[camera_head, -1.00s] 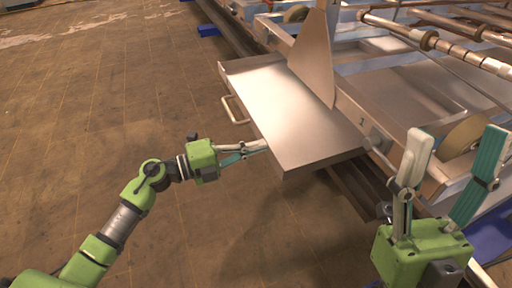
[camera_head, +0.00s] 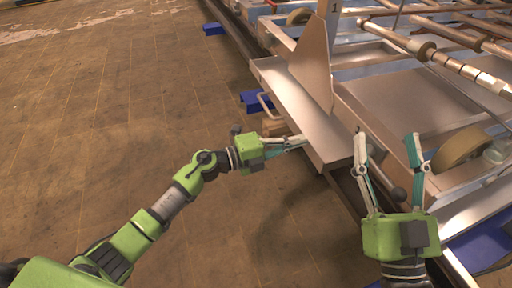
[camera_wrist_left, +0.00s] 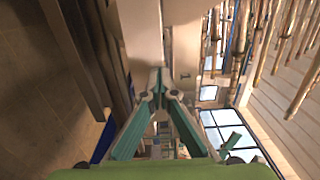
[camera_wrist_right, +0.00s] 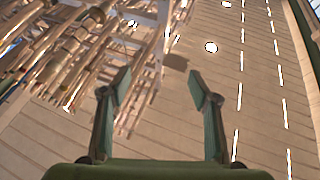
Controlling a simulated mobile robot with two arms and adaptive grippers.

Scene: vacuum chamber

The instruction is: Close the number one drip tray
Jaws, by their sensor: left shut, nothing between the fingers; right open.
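The number one drip tray (camera_head: 297,108) is a flat metal tray, partly slid out of the frame's side, with a handle (camera_head: 264,104) on its outer left side. A tall metal plate marked 1 (camera_head: 313,62) stands above it. My left gripper (camera_head: 306,141) is shut and empty, its fingertips at the tray's near outer edge; contact looks likely. In the left wrist view the shut fingers (camera_wrist_left: 160,92) point at a pale metal surface. My right gripper (camera_head: 388,138) is open and empty, raised at the right in front of the frame.
The metal frame (camera_head: 352,104) with copper pipes (camera_head: 440,52) fills the right side. A wheel (camera_head: 462,146) sits near my right gripper. Blue feet (camera_head: 252,98) stand below the frame. The brown tiled floor (camera_head: 130,110) at left is clear.

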